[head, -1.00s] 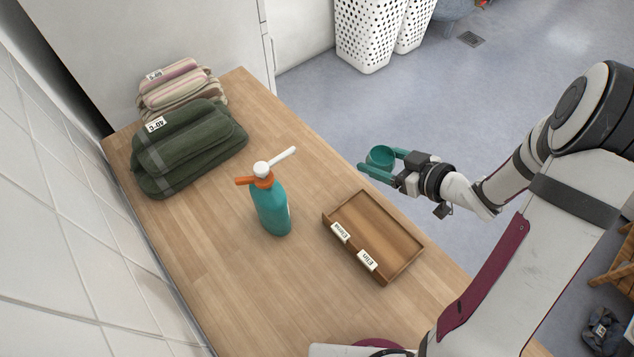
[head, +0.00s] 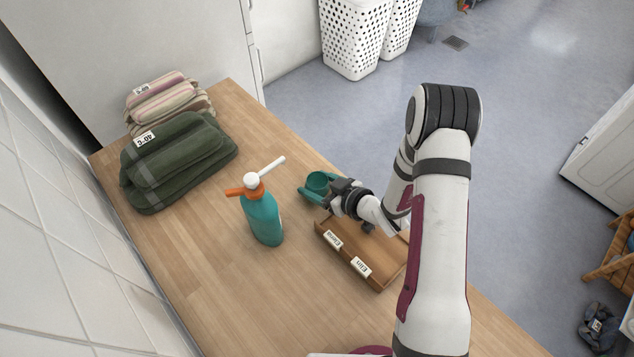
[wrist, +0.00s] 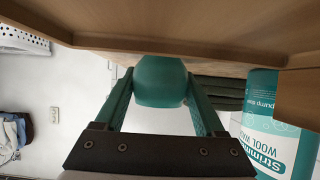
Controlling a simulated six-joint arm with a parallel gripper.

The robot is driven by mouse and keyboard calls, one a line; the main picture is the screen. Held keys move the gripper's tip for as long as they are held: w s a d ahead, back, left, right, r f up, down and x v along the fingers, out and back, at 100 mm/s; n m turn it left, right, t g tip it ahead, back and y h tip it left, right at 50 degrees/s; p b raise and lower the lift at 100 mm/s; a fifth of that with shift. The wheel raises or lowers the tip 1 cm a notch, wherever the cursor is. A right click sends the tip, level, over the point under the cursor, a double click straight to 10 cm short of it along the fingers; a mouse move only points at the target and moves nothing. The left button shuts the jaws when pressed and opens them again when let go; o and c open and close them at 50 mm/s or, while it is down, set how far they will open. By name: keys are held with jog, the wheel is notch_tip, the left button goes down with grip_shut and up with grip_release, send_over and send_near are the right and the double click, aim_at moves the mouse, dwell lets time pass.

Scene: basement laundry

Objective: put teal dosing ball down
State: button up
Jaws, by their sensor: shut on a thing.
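The teal dosing ball (head: 319,182) is a small open-topped cup. My gripper (head: 314,190) is shut on it, with a teal finger on each side. In the head view they are beyond the far end of the wooden tray (head: 378,283), near the counter's right edge. In the wrist view the dosing ball (wrist: 160,81) sits between the fingertips, close to a wooden surface. I cannot tell whether the ball touches the counter.
A teal pump bottle (head: 262,220) with an orange collar stands left of my gripper. Folded green towels (head: 178,160) and striped towels (head: 168,100) lie at the far left. The counter (head: 215,290) is bare in front of the bottle. White baskets (head: 355,40) stand on the floor.

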jog(key=shift+f, duration=0.15)
jog(key=o, duration=1.3)
